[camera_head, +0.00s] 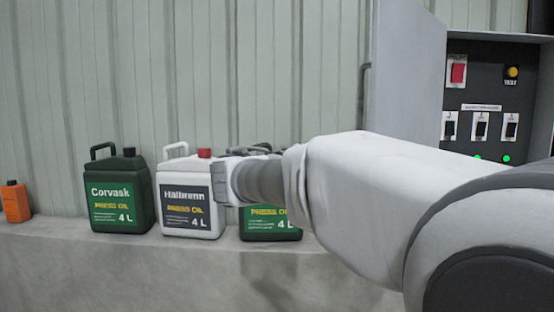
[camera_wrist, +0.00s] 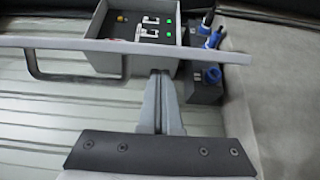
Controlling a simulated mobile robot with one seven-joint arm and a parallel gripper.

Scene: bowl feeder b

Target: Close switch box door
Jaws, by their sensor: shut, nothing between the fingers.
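The switch box (camera_head: 490,90) is at the right of the head view, its dark panel with switches and green lights exposed. Its grey door (camera_head: 408,70) stands open on the box's left, with a dark handle (camera_head: 364,90) on its left side. In the wrist view the box (camera_wrist: 165,52) is at the top and the door (camera_wrist: 60,43) shows nearly edge-on as a long bar, its handle (camera_wrist: 75,80) below. My gripper (camera_wrist: 160,74) is shut and empty, its tips just below the door's bar; contact cannot be told. In the head view my arm hides the fingers.
On the ledge (camera_head: 60,260) stand an orange bottle (camera_head: 16,202), a dark green can (camera_head: 120,190), a white can (camera_head: 188,200) and a green can (camera_head: 270,225) partly behind my arm. The wrist view shows dark containers with blue caps (camera_wrist: 208,82) right of the box.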

